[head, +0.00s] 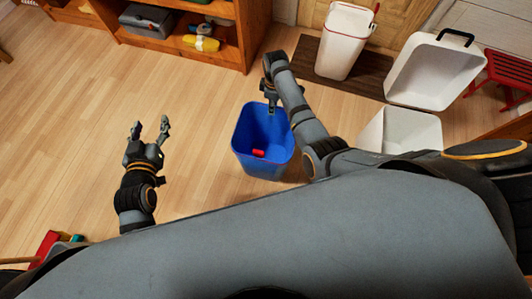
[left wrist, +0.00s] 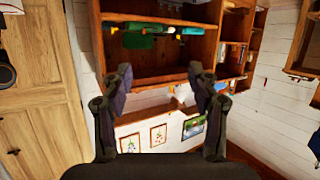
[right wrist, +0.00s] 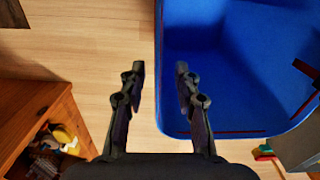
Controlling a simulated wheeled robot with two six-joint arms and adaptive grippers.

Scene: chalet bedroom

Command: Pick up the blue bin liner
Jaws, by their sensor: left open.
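In the right wrist view the gripper (right wrist: 160,72) is open; one finger shows over the floor and the other over the blue liner (right wrist: 235,75). The liner's edge shows between the fingers, but I cannot tell whether they reach down around it. My left gripper (head: 150,125) is open and empty, left of the liner; it also shows in the left wrist view (left wrist: 161,78).
A white bin with red trim (head: 343,45) stands on a dark mat at the back. A large white bin (head: 432,72) and a white container (head: 375,130) stand on the right, near a red stool (head: 508,70). A wooden shelf (head: 228,52) is at the back left.

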